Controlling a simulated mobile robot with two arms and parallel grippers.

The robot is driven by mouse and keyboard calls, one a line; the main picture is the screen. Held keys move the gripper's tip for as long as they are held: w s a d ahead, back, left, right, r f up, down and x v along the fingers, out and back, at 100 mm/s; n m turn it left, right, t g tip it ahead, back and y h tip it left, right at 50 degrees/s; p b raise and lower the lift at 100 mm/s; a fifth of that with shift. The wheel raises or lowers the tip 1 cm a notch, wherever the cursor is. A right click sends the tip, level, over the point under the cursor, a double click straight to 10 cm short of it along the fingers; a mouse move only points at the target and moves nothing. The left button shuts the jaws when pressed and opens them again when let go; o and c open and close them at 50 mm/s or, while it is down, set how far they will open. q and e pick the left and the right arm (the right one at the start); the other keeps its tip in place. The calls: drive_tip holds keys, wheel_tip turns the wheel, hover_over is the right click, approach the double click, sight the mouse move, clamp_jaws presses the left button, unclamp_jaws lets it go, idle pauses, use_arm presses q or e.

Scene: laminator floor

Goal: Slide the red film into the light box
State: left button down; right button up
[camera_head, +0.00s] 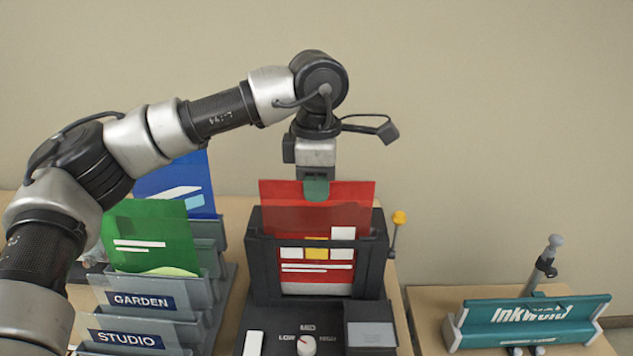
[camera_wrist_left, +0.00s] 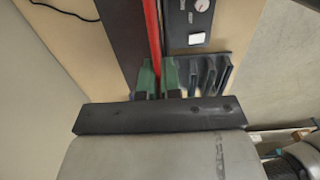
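The red film (camera_head: 316,215) stands upright in the black light box (camera_head: 265,280), its lower part down inside the frame and its top edge sticking out above. My left gripper (camera_head: 316,188) comes from above and is shut on the film's top edge. In the left wrist view the film (camera_wrist_left: 152,35) shows edge-on as a thin red strip between the green fingertips of my left gripper (camera_wrist_left: 156,75). The film's bottom edge is hard to make out. My right gripper is in neither view.
A grey rack (camera_head: 215,285) with GARDEN and STUDIO labels stands left, holding a green sheet (camera_head: 150,235) and a blue sheet (camera_head: 180,185). A knob (camera_head: 306,345) is on the box's front; a yellow-tipped lever (camera_head: 398,218) is at its right. A teal Inkwold sign (camera_head: 530,318) stands far right.

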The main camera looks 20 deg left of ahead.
use_arm(q)
wheel_tip(320, 180, down, 4)
drive_tip(key=shift+r+b, duration=0.1)
drive_tip(key=shift+b, duration=1.1)
drive_tip(key=c, duration=1.2)
unclamp_jaws()
drive_tip(key=shift+c, duration=0.2)
drive_tip(key=shift+r, duration=0.1)
